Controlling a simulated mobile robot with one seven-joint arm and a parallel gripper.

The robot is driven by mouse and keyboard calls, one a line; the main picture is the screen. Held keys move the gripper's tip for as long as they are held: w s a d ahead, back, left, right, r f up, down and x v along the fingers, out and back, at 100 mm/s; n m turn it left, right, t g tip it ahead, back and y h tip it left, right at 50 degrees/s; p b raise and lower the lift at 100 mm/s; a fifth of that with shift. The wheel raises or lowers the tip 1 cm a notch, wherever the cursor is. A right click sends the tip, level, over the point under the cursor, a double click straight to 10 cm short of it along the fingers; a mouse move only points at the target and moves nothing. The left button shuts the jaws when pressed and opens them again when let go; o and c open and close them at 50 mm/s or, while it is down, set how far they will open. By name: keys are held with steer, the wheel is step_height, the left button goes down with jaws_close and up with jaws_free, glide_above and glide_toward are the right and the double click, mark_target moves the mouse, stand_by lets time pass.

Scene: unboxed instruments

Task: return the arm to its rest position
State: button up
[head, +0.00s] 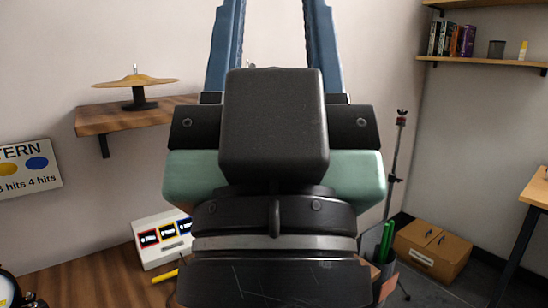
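My gripper (272,30) fills the middle of the head view, seen from behind and raised in front of the wall. Its two blue fingers point up and stand wide apart. The finger ends run past the top edge, so the tips are out of view.
A brass cymbal (135,81) stands on a wooden wall shelf (97,119) at left. Below, the desk (95,282) holds a white box (158,256) with coloured labels. At right are a dark cup (371,243) with green pens, a thin stand (396,150) and a cardboard box (433,252).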

step_height(320, 180, up, 23)
steer(key=p, duration=2)
steer(key=shift+f, duration=0.2)
